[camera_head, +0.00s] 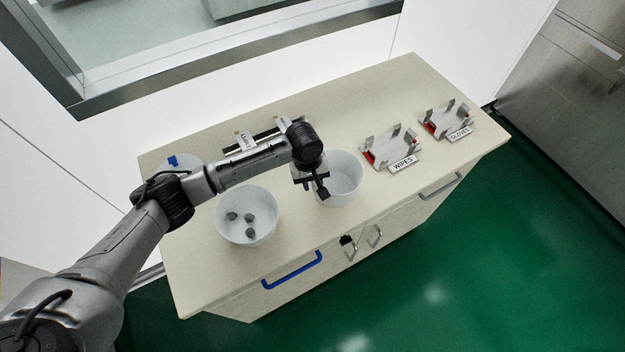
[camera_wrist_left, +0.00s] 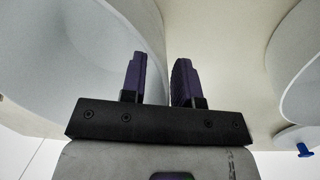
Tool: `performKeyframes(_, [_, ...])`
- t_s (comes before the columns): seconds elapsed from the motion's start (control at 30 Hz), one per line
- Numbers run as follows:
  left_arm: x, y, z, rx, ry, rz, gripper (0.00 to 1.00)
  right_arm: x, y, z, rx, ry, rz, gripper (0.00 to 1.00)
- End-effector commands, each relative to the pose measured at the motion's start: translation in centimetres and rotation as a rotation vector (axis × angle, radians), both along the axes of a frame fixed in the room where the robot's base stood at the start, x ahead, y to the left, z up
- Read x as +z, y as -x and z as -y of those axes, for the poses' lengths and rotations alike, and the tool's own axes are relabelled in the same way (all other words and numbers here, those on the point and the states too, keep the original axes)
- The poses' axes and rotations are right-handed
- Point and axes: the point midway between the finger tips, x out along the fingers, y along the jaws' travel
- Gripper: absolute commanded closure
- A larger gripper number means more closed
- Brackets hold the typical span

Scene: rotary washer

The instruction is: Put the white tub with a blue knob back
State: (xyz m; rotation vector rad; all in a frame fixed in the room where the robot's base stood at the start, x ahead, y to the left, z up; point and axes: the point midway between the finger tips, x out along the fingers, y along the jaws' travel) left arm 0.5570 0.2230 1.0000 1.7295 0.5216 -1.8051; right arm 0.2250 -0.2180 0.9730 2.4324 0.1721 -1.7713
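A white round lid-like piece with a blue knob (camera_head: 172,161) lies at the left end of the counter, partly hidden behind my left arm. It also shows at the right edge of the left wrist view (camera_wrist_left: 305,150). A white open tub (camera_head: 343,178) stands near the middle. My left gripper (camera_head: 319,190) is at this tub's left rim, pointing down. In the left wrist view its dark fingers (camera_wrist_left: 159,80) are apart, with the tub's wall edge between them. Another white tub (camera_head: 247,216), holding grey lumps, stands to its left. My right gripper is not in view.
A dark rack with labels (camera_head: 250,138) is behind my arm. The cabinet front has a blue handle (camera_head: 292,271). The counter (camera_head: 390,85) is bare at the back right.

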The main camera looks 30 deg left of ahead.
Motion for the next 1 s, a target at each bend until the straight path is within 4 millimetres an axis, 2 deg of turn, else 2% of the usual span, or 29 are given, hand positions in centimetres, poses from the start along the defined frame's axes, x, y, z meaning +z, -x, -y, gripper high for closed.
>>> performKeyframes(0.17, [1.4, -0.1, -0.1, 0.000, 0.001, 0.002, 0.71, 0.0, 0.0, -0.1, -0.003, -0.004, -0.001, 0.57])
performKeyframes(0.5, [7.5, 0.0, -1.0, -0.001, 0.002, 0.003, 0.71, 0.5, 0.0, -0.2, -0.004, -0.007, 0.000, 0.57])
performKeyframes(0.7, [10.4, 0.0, -1.4, 0.001, 0.001, 0.002, 0.71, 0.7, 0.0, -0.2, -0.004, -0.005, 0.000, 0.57])
performKeyframes(1.0, [12.1, 0.1, -1.7, 0.000, 0.000, 0.000, 0.71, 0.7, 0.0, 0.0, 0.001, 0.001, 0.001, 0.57])
